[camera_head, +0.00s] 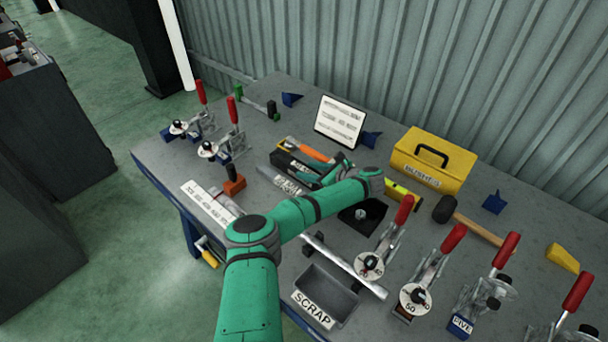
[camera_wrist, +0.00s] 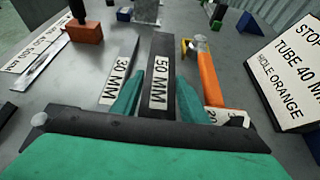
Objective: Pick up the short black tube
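My gripper (camera_head: 322,178) is low over the middle of the bench, partly hidden by my wrist. In the wrist view its two teal fingers (camera_wrist: 158,92) are apart, on either side of a dark bar labelled 50 MM (camera_wrist: 161,58). I cannot tell whether they touch it. A dark grey bar labelled 30 MM (camera_wrist: 120,65) lies just left of the left finger. A short black upright cylinder (camera_wrist: 76,10) stands on an orange-red block (camera_wrist: 86,31) at upper left; it also shows in the head view (camera_head: 229,171). I cannot tell for certain which piece is the short black tube.
An orange-handled tool (camera_wrist: 207,75) lies right of the fingers. A sign reading STOP TUBE 40 MM HOLE ORANGE (camera_head: 340,120) stands behind. A yellow toolbox (camera_head: 432,160), a mallet (camera_head: 470,220), red-handled clamps (camera_head: 425,280) and a scrap tray (camera_head: 326,293) crowd the right and front.

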